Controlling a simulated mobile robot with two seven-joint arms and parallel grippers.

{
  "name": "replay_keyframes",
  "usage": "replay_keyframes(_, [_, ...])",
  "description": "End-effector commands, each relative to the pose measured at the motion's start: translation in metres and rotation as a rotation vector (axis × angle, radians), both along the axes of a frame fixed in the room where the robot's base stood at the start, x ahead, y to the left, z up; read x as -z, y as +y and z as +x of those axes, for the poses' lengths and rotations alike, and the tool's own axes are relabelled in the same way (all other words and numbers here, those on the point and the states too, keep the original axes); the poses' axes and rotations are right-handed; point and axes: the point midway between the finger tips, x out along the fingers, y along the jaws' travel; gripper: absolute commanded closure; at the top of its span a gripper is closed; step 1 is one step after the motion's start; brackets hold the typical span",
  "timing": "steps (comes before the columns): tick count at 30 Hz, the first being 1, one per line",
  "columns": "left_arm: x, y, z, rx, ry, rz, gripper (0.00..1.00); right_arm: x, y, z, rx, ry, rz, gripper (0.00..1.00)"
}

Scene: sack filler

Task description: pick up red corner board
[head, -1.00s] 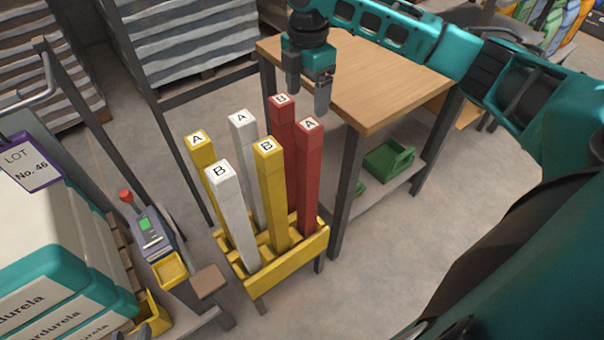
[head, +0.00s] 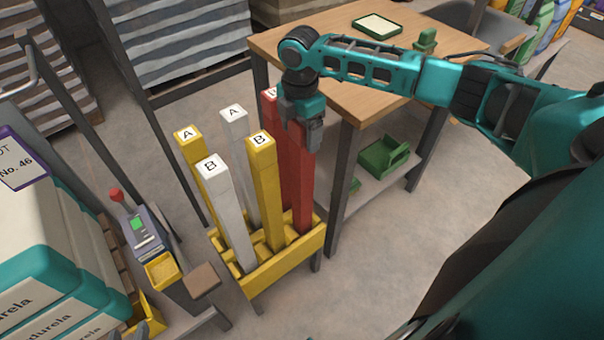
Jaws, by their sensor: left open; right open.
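Two red corner boards stand upright in a yellow rack (head: 262,272). The nearer red board (head: 302,195) has its top hidden behind my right gripper. The farther red board (head: 270,103) shows part of its labelled top just left of the gripper. My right gripper (head: 304,138) is open and points down at the top of the nearer red board, with its fingers overlapping that top in the head view. Whether the fingers touch the board cannot be told. My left gripper is not in view.
The rack also holds yellow boards A (head: 187,150) and B (head: 262,185), and white boards A (head: 235,130) and B (head: 222,200). A wooden table (head: 385,100) stands close behind on the right. A control box (head: 145,230) is at the left.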

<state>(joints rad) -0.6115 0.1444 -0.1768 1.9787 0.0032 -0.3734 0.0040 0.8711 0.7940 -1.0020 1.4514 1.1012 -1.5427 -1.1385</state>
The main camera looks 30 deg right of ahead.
Motion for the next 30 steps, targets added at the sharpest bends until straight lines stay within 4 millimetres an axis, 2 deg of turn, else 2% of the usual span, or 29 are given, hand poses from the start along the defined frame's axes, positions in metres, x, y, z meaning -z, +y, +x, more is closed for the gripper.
replay_keyframes(3, [0.0004,0.0,-0.0005,0.001,0.002,0.0,0.57,-0.0004,0.0002,0.0001,0.0,0.0,0.0,0.21])
replay_keyframes(27, [0.0041,0.0009,-0.0035,0.0,0.009,0.002,0.57,-0.0011,0.0002,0.0003,0.0,-0.001,0.001,0.98])
replay_keyframes(30, [0.0042,0.0009,-0.0035,0.0,0.01,0.002,0.57,-0.0016,0.0004,0.0006,0.0,-0.002,0.001,1.0])
